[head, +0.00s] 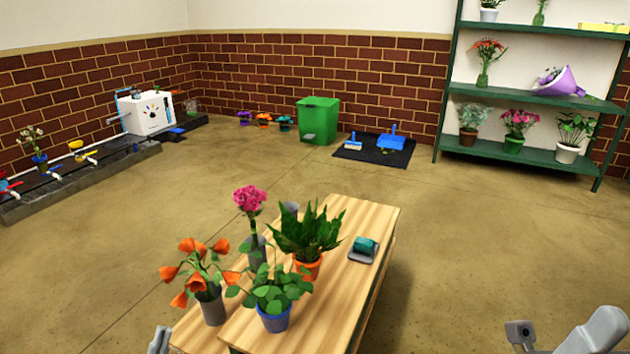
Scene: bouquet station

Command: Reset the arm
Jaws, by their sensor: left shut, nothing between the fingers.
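My left gripper (159,340) shows only as its grey tips at the bottom edge, left of the wooden table (372,220). It is shut and empty, apart from the table's front corner. Grey parts of my right arm (598,332) show at the bottom right corner, over the floor and clear of the table. The fingers of my right gripper do not show.
On the table stand orange flowers (196,272), a pink flower (249,199), a blue-potted plant (275,318), an orange-potted plant (308,268) and a small teal-topped item (364,247). A green shelf (520,95) and green bin (318,120) stand behind. The floor right of the table is clear.

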